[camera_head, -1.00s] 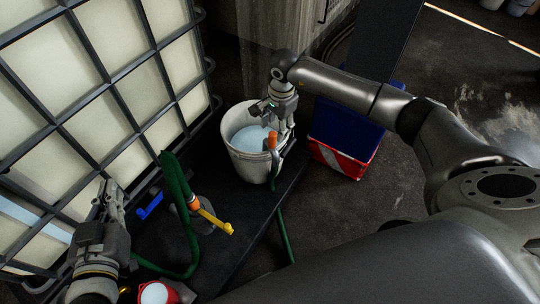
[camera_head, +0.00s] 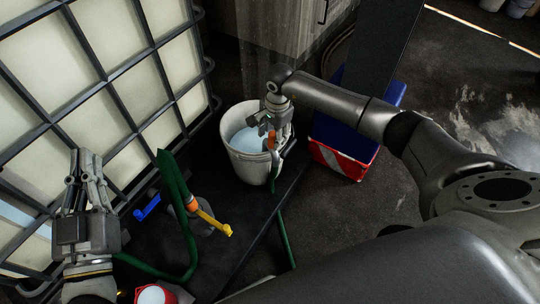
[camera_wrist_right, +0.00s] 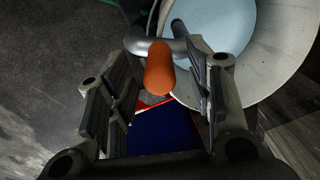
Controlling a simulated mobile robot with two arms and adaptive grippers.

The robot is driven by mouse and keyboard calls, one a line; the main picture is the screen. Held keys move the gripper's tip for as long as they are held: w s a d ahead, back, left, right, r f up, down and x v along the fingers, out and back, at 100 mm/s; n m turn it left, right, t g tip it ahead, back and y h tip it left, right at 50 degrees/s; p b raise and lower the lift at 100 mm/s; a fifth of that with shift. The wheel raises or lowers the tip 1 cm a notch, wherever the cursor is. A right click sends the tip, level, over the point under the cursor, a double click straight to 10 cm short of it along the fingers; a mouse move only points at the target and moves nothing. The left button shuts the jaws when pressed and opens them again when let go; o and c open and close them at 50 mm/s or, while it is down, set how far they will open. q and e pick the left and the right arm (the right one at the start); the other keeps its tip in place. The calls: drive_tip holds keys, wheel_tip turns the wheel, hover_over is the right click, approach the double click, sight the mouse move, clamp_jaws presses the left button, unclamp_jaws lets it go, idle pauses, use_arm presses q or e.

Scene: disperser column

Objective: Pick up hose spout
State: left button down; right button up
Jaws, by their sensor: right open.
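The hose spout (camera_head: 272,142) has an orange grip and hangs at the front right rim of the white bucket (camera_head: 246,160), with green hose below it. In the right wrist view the orange grip (camera_wrist_right: 159,68) and a bent grey pipe (camera_wrist_right: 160,45) show; the pipe reaches over the bucket rim. My right gripper (camera_head: 270,125) is open over the spout. Its two fingers (camera_wrist_right: 155,95) stand on either side of the orange grip, with gaps visible. My left gripper (camera_head: 86,160) is raised in front of the caged tank at the left, away from the spout; its finger gap is unclear.
The caged tank (camera_head: 105,95) fills the left. A yellow-handled valve (camera_head: 212,222) and green hose (camera_head: 180,205) stand near the dark platform (camera_head: 232,245). A red and blue crate (camera_head: 340,158) is right of the bucket. The floor at right is open.

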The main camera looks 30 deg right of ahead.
clamp_jaws()
drive_tip(key=shift+w+r, duration=0.1)
drive_tip(key=shift+r, duration=0.05)
idle(0.6)
